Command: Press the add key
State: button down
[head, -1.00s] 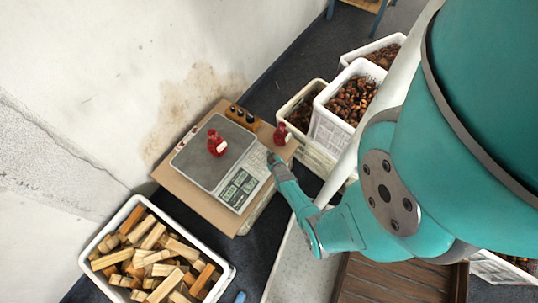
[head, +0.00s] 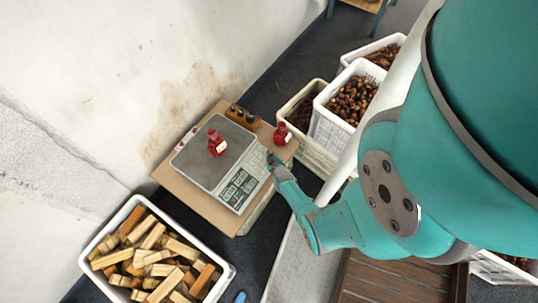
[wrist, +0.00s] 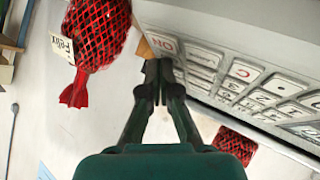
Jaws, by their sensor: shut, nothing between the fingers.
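The scale (head: 205,165) stands on a brown board, its key panel (head: 240,188) on the side towards my arm. In the wrist view the grey keys (wrist: 240,70) run off to the right, with an orange-lettered key (wrist: 163,45) and a red C key (wrist: 243,71). I cannot tell which is the add key. My gripper (head: 271,157) is at the panel's edge; in the wrist view its fingertips (wrist: 158,68) are together and empty, just below the orange-lettered key. I cannot tell whether they touch it. The fingers hide part of the key row.
A red net bag (head: 217,144) sits on the scale's pan, another (head: 281,134) on the board (head: 190,199). A block with several dark weights (head: 242,118) stands behind. Crates of chestnuts (head: 333,128) are to the right, a crate of wood (head: 100,240) at lower left.

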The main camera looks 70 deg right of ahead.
dwell(0.3)
jog(key=shift+s+r, duration=0.25)
jog(key=shift+r, duration=0.45)
dwell(1.2)
